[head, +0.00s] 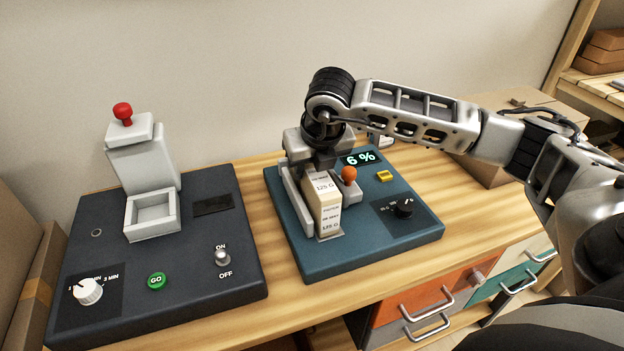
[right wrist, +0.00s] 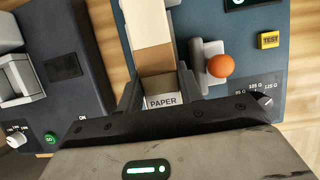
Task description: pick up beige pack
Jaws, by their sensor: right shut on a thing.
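The beige pack (head: 325,202) stands in the slot of the blue device (head: 381,241) in the head view, with printed labels such as "125 G" on it. In the right wrist view the pack (right wrist: 154,60) runs up from between my fingers, and a "PAPER" label shows at its near end. My right gripper (head: 318,160) is above the back of the pack and shut on it; its fingers show at either side of the pack in the right wrist view (right wrist: 160,92). Whether the pack is lifted clear of the slot, I cannot tell. My left gripper is not in view.
The blue device has an orange-knobbed lever (head: 349,174), a yellow button (head: 384,176), a black dial (head: 403,209) and a "6 %" display close to the gripper. A dark device (head: 181,276) with a red-knobbed press (head: 123,112) stands at left. Bare wood lies between them.

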